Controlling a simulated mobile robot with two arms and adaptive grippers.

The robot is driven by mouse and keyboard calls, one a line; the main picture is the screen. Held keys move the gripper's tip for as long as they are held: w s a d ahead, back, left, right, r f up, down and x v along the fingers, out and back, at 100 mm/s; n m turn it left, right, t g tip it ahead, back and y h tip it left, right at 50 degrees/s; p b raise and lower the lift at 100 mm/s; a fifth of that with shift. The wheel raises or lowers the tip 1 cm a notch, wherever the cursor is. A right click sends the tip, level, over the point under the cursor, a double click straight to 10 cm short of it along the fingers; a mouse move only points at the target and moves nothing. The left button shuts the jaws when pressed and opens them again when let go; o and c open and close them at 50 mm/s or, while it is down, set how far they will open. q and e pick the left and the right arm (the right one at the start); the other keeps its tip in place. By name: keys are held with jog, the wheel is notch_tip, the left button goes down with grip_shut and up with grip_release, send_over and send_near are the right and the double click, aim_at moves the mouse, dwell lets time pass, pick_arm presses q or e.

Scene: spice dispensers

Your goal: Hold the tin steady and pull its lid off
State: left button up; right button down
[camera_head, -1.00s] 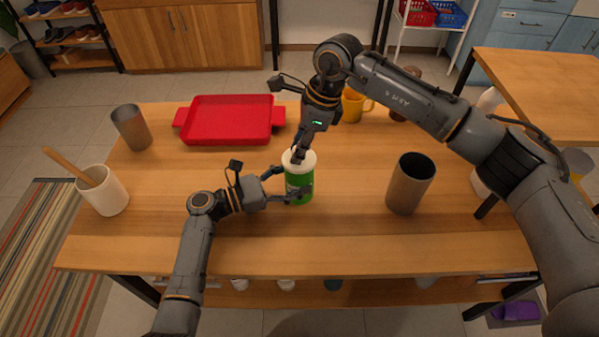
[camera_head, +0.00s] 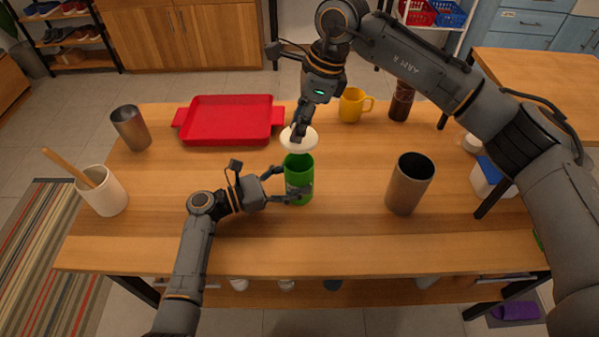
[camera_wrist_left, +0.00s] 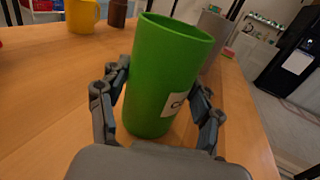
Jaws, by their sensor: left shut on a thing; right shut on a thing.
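The green tin (camera_head: 299,172) stands upright on the wooden table, its top open. My left gripper (camera_head: 292,187) is shut around its body from the left. The left wrist view shows the open green tin (camera_wrist_left: 164,75) with a white label, between the fingers of my left gripper (camera_wrist_left: 157,112). The white lid (camera_head: 299,138) is off the tin, tilted a little, just above its rim. My right gripper (camera_head: 298,132) is shut on the lid from above. The tin's inside is dark and its contents cannot be made out.
A red tray (camera_head: 228,119) lies behind the tin, with a yellow mug (camera_head: 351,105) and a brown jar (camera_head: 401,102) at the back right. A metal cup (camera_head: 410,184) stands to the right. Another metal cup (camera_head: 131,128) and a white crock (camera_head: 105,194) stand left. The table front is clear.

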pick_arm(q)
jog(key=shift+a+f, duration=0.1)
dwell(0.3)
jog(key=o, duration=1.1)
jog(key=v, duration=1.2)
jog(key=shift+f, duration=0.1)
